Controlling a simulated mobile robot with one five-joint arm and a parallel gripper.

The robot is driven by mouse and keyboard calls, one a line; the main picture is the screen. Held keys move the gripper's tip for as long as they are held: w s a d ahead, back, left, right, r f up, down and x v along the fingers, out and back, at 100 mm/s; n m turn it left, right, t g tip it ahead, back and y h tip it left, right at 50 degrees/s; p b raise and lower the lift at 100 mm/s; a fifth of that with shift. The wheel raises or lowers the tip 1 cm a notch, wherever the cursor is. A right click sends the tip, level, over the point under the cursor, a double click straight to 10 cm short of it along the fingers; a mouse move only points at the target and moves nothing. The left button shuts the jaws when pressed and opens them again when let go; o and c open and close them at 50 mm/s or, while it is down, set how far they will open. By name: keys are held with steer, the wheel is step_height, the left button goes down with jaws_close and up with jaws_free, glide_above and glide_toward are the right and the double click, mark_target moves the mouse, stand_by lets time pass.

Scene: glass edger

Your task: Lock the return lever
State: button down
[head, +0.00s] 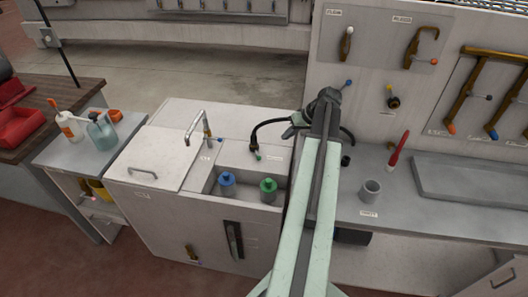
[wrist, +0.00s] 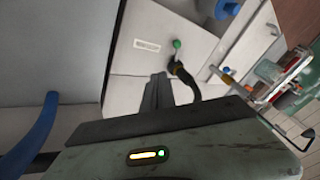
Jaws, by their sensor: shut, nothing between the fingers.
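A small lever with a green ball knob (wrist: 177,44) stands on a dark valve body (wrist: 176,67) just beyond my fingertips in the wrist view. Its label (wrist: 147,46) is too blurred to read, so I cannot confirm that it is the return lever. In the head view the green knob (head: 257,157) is on the grey cabinet, left of my gripper (head: 287,132). My gripper (wrist: 160,88) is shut and empty, pointing towards the valve. The fingers look apart from the knob. Whether the lever is locked does not show.
A dark hose (head: 265,125) curves from the valve and passes behind my arm. A blue-capped bottle (head: 227,184) and a green-capped bottle (head: 268,190) stand in the recess below. A tap (head: 193,125) is to the left; a grey cup (head: 370,190) is on the right counter.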

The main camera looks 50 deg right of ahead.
mark_target(257, 155)
steer(key=b+x, duration=0.4)
steer(key=x, duration=0.1)
steer(key=b+x, duration=0.5)
steer(key=shift+f, duration=0.45)
steer(key=shift+w+a, duration=0.45)
steer(key=shift+a, duration=0.45)
steer(key=shift+w+a, duration=0.45)
steer(key=shift+a, duration=0.45)
